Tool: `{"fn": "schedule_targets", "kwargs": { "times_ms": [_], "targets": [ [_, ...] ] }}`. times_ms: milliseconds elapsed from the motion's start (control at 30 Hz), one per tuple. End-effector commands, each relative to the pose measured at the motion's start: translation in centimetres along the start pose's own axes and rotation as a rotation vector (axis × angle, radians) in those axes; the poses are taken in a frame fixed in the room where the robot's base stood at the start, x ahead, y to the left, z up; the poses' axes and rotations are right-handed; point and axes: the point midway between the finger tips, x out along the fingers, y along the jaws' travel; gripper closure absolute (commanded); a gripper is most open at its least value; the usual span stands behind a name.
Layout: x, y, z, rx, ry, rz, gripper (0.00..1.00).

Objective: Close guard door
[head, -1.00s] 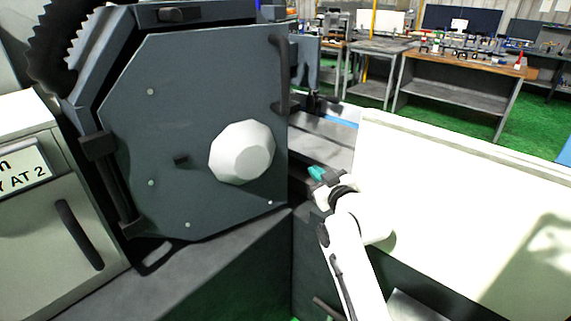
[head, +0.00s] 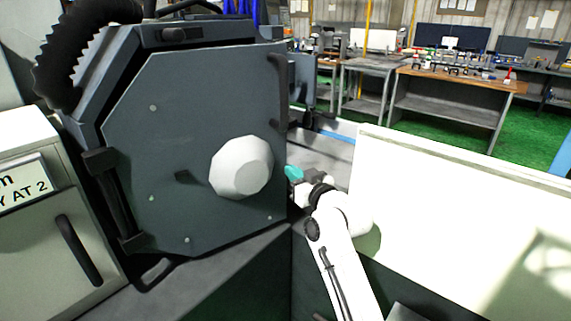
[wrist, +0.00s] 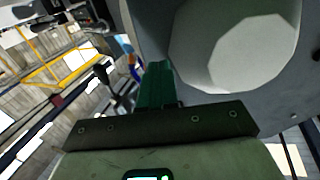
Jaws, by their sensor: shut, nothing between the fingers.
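The guard door (head: 150,110) is a dark grey many-sided panel on the grinder's left part, hinged along its left edge. It carries a white faceted knob (head: 240,167) and a black vertical handle (head: 278,90) at its right edge. My gripper (head: 293,173) has teal fingers and is just right of the door's right edge, near the knob. In the wrist view the shut teal fingers (wrist: 156,85) point up beside the large white knob (wrist: 235,45), with nothing between them. I cannot tell whether they touch the door.
A cream panel (head: 460,220) stands to the right of my arm. A light cabinet with a black handle (head: 78,248) and a sign is at the left. Workbenches (head: 450,95) stand on green floor behind. The machine bed (head: 325,150) runs behind the gripper.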

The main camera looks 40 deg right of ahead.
Motion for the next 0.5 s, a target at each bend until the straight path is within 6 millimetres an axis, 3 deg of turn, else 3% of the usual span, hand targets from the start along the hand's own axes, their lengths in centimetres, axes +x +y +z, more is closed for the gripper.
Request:
{"fn": "schedule_targets", "kwargs": {
  "times_ms": [200, 500],
  "targets": [
    [2.9, -0.1, -0.1, -0.001, 0.0, -0.001, 1.0],
    [4.1, -0.1, 0.0, -0.001, 0.0, 0.0, 1.0]
  ]
}}
